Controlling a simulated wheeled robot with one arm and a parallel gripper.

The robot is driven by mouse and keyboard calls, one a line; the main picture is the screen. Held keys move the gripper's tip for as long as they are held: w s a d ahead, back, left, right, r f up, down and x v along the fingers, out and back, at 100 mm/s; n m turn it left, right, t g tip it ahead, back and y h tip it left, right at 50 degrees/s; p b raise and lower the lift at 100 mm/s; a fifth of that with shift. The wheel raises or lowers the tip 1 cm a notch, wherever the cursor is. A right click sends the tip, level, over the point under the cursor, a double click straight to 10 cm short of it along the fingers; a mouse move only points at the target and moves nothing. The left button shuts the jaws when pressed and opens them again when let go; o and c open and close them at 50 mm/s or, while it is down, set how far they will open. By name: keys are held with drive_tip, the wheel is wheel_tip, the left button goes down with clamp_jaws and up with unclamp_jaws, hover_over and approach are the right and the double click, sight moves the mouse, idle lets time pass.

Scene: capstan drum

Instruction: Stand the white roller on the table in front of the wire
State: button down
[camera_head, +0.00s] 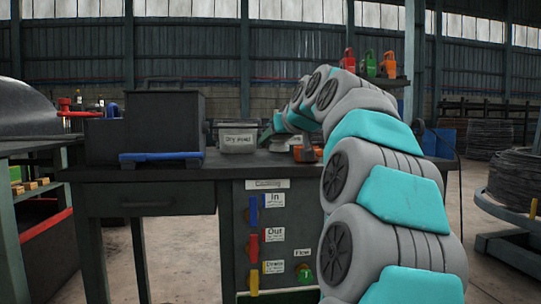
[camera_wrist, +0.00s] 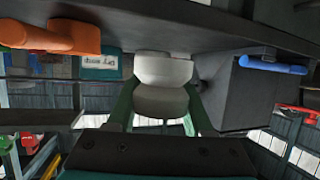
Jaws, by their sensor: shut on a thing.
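The white roller (camera_wrist: 162,72) is between the two green fingers of my gripper (camera_wrist: 162,98) in the wrist view, which looks upside down. The fingers are shut on its sides. The roller's far end overlaps the dark table (camera_wrist: 215,30) in this view; I cannot tell whether it touches it. In the head view, the table (camera_head: 150,172) stands ahead and my arm bends over its right part. Thick wire coils (camera_head: 489,138) stand on the floor at the right; I cannot make out a wire on the table.
A black box (camera_head: 150,120) with a blue bar (camera_head: 162,156) stands on the table's left. A labelled light container (camera_head: 238,138) is at the middle back. An orange object (camera_head: 306,154) lies near my arm. A large wire spool (camera_head: 520,175) is at the far right.

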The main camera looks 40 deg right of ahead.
hover_over(253, 162)
drive_tip(key=shift+s+a+f+p, duration=0.2)
drive_tip(key=shift+f+p, duration=0.15)
drive_tip(key=shift+f, duration=0.15)
drive_tip(key=shift+f+b, duration=0.35)
drive_tip(key=shift+f, duration=1.45)
drive_tip(key=shift+f, duration=0.2)
drive_tip(key=shift+c, duration=1.5)
unclamp_jaws()
drive_tip(key=shift+r, duration=0.1)
drive_tip(key=shift+r, duration=0.15)
drive_tip(key=v, duration=1.2)
